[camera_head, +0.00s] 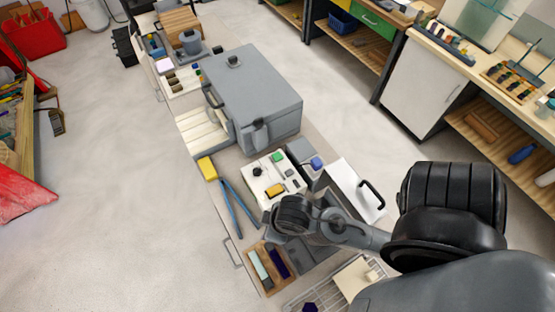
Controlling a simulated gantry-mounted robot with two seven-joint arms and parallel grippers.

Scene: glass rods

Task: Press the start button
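A white control panel (263,181) lies on the bench in front of the grey furnace-like box (262,92). It carries a green button (277,157), a black knob (257,171) and a yellow-orange part (274,190). No label is readable, so I cannot tell for sure which one is the start button. My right arm reaches in from the lower right, and its dark end (294,212) is over the panel's near edge, apart from the green button in the picture. Its fingertips are hidden beneath the wrist. My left gripper is not in view.
A blue-purple knob (317,163) sits right of the panel. A white lid with a black handle (357,190) is beside my arm. Blue tongs (238,207) and a yellow block (207,168) lie to the left. A wooden tray (267,285) with rods is nearer.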

